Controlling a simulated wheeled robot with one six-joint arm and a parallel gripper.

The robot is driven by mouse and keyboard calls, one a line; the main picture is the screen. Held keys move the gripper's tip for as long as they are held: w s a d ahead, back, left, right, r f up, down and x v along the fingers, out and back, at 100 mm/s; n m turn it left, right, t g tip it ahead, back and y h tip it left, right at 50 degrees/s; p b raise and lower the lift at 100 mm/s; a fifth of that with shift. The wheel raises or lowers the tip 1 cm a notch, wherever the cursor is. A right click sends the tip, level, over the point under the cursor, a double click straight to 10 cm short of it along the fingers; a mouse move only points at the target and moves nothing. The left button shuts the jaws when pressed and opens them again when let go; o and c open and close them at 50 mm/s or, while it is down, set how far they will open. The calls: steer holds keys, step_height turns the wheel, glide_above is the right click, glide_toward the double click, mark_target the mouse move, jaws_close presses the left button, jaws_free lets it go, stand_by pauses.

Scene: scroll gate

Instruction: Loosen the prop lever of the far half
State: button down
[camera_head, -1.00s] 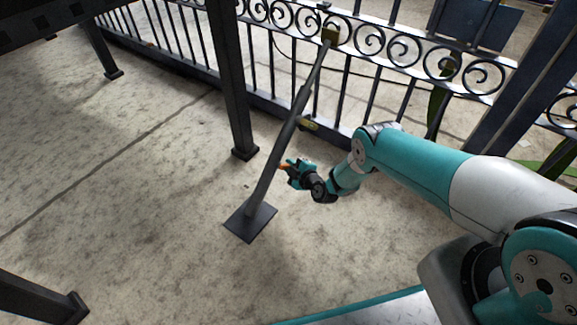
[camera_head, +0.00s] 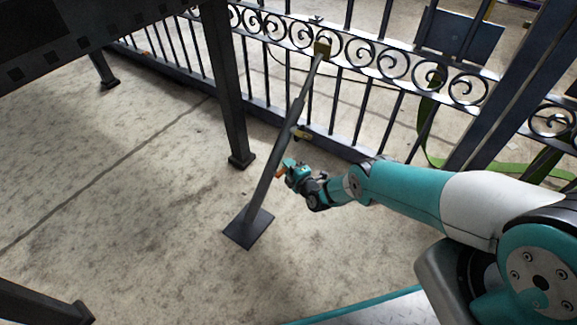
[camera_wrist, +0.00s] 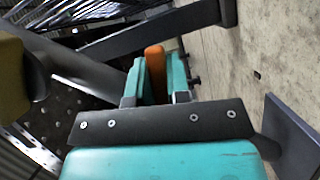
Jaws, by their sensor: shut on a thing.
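The prop (camera_head: 269,175) is a dark slanting tube. It runs from a square foot plate (camera_head: 240,234) on the floor up to a brass-coloured bracket (camera_head: 322,48) on the scrollwork gate (camera_head: 372,52). An orange lever (camera_head: 280,173) shows at the prop's lower part, with my gripper (camera_head: 287,168) at it from the right. In the wrist view, the orange lever (camera_wrist: 155,70) stands between the teal fingers, which are shut on it. Its lower end is hidden by my gripper. A yellowish piece (camera_head: 302,134) sits beside the prop, higher up.
A dark post (camera_head: 228,90) stands left of the prop. A dark slanting beam (camera_head: 525,80) is at the right, with a green strap (camera_head: 500,168) on the floor near it. The concrete floor is bare left of the prop and in front of it.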

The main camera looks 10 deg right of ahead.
stand_by(0.3)
steer(key=c, duration=1.4)
jaws_free()
steer(key=shift+o, duration=0.2)
steer(key=p+v, duration=1)
steer(key=v, duration=0.7)
steer(key=shift+s, duration=0.2)
